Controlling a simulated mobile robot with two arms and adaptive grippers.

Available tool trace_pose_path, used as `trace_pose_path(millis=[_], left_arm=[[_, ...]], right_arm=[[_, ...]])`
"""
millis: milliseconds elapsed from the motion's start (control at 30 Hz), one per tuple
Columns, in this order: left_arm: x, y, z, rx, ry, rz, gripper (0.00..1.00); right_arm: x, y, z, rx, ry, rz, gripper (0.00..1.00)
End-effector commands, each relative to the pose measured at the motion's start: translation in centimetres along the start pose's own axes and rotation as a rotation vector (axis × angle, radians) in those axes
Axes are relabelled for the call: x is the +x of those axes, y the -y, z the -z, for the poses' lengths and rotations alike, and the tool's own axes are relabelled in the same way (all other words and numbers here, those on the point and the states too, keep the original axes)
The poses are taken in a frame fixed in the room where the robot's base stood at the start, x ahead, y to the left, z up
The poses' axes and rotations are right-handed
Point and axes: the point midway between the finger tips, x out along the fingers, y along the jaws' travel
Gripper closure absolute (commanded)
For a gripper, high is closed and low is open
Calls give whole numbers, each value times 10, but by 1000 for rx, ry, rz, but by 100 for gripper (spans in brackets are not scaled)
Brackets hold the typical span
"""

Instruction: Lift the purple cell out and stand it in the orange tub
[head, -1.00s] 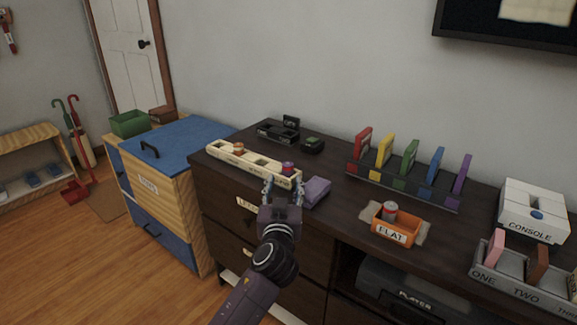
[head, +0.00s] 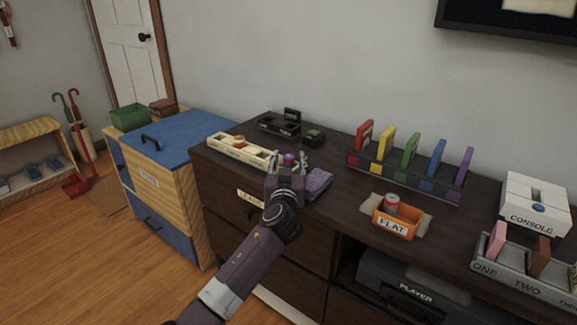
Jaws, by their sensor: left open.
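The purple cell (head: 288,159) stands at the right end of the cream holder (head: 224,150), its top showing. My left gripper (head: 290,163) is open, with a finger on either side of the cell. Whether the fingers touch it I cannot tell; my gripper hides its lower part and that end of the holder. The orange tub (head: 396,228), labelled FLAT, is to the right on the dark cabinet top. A red and grey cell (head: 391,203) stands in it. My right gripper is not in view.
A purple cloth-like item (head: 319,181) lies right beside my left gripper. A rack of coloured upright pieces (head: 404,172) stands behind the tub. A black holder (head: 279,125) is at the back. Bare cabinet top lies between the purple item and the tub.

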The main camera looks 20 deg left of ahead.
Motion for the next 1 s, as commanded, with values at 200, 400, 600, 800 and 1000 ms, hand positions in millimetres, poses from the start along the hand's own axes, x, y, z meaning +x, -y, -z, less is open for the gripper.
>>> trace_pose_path(millis=[200,400,600,800,1000], left_arm=[[0,0,0,0,0,0,66],[0,0,0,0,1,0,88],[0,0,1,0,-1,0,100],[0,0,1,0,-1,0,100],[0,0,10,0,-2,1,100]], right_arm=[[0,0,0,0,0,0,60],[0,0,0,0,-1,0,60],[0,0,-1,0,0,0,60],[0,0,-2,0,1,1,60],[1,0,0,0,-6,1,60]])
